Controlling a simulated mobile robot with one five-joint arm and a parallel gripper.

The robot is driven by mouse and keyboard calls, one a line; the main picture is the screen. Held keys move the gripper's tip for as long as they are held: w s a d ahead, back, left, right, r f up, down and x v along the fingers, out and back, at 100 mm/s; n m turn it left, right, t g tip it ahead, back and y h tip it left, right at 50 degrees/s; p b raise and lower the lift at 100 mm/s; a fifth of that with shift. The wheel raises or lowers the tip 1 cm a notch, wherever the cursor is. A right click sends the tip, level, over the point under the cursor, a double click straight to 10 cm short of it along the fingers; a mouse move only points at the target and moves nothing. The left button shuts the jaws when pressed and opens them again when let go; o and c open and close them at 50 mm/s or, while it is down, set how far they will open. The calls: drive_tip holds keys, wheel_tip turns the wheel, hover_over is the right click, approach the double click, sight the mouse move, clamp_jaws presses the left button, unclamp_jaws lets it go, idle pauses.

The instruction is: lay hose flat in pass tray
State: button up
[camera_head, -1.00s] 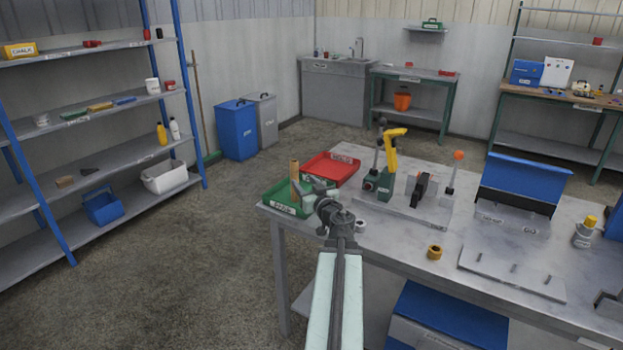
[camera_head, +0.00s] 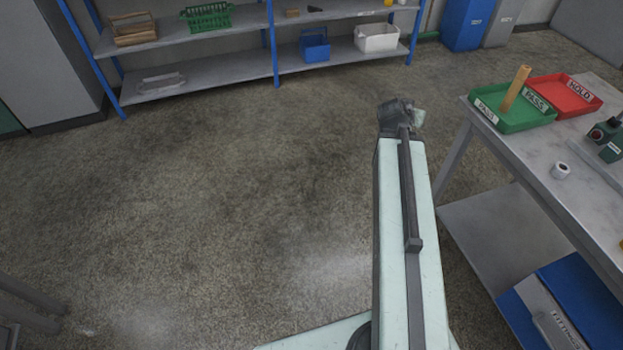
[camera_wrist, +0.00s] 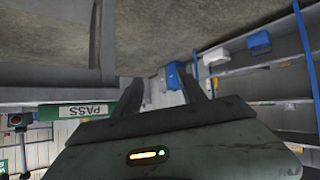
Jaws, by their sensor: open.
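A tan hose piece (camera_head: 516,89) stands nearly upright, leaning a little, in the green PASS tray (camera_head: 487,112). The tray sits at the bench's near left corner. Its green edge with the PASS label also shows at the left of the wrist view (camera_wrist: 88,111); I cannot make out the hose there. In the head view my gripper (camera_head: 414,117) is left of the bench, over the floor and apart from the tray. In the wrist view its two dark fingers (camera_wrist: 165,80) are spread with nothing held between them.
The red HOLD tray (camera_head: 566,96) adjoins the green tray on the bench (camera_head: 590,180). A white ring (camera_head: 562,170) lies nearer on the bench top. A blue-posted shelf (camera_head: 215,45) stands at the back. The floor (camera_head: 230,190) between is clear.

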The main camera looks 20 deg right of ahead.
drive_tip(key=a+f+n+g+y, duration=0.15)
drive_tip(key=a+f, duration=0.25)
drive_tip(key=a, duration=0.6)
drive_tip(key=a+f+n+g+y, duration=0.1)
drive_tip(key=a+f+n+y, duration=0.25)
drive_tip(key=a, duration=0.55)
drive_tip(key=s+a+f+n+g+y, duration=0.15)
drive_tip(key=s+a, duration=0.25)
drive_tip(key=a, duration=0.5)
drive_tip(key=s+a+f+n+g+y, duration=0.1)
drive_tip(key=s+a+n+g+y, duration=0.2)
drive_tip(key=a, duration=0.7)
wheel_tip(320, 180, up, 15)
drive_tip(key=p, duration=1.5)
drive_tip(key=shift+s+d+m+h, duration=0.2)
drive_tip(key=shift+d+m+h, duration=0.15)
drive_tip(key=shift+h, duration=0.1)
drive_tip(key=shift+r, duration=0.1)
drive_tip(key=shift+c, duration=1.3)
